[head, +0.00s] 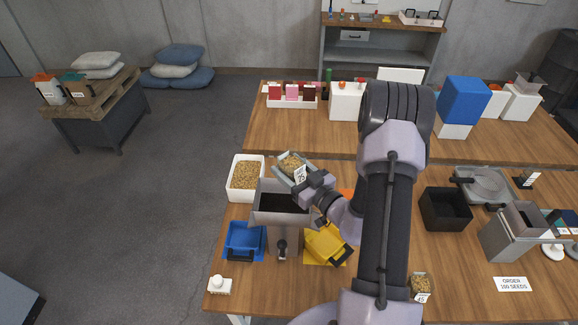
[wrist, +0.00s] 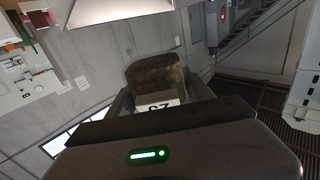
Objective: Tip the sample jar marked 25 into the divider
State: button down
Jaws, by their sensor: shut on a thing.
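The sample jar marked 25 (head: 291,163) is a clear jar with tan seeds inside and a white label. My gripper (head: 308,188) is shut on it and holds it above the rear edge of the divider, tilted. In the wrist view the jar (wrist: 155,72) sits between the fingers, with seeds in it and its label upside down. The divider (head: 281,217) is a grey hopper with a dark, empty-looking inside. A blue tray (head: 243,240) is at its lower left and a yellow tray (head: 325,244) at its lower right.
A white bin of seeds (head: 245,178) stands left of the divider. A second jar marked 45 (head: 421,287) is near the front. A black bin (head: 445,208), a scale-like device (head: 484,184) and another grey hopper (head: 512,232) stand at the right. An order card (head: 511,284) lies at front right.

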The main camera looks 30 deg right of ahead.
jog(key=shift+r, duration=0.15)
jog(key=n, duration=0.1)
jog(key=d+n, duration=0.1)
jog(key=n, duration=0.1)
jog(key=shift+d+r+p, duration=0.1)
jog(key=shift+r+p, duration=0.2)
jog(key=shift+p, duration=0.05)
jog(key=shift+w+d+n, duration=0.1)
jog(key=shift+d+n, duration=0.1)
jog(key=shift+n, duration=0.6)
jog(key=shift+d+r+n, duration=0.15)
jog(key=shift+n, duration=0.35)
jog(key=shift+d+n, duration=0.1)
jog(key=shift+n, duration=0.5)
jog(key=shift+d+n+b, duration=0.1)
jog(key=shift+n+b, duration=0.25)
jog(key=shift+n, duration=0.25)
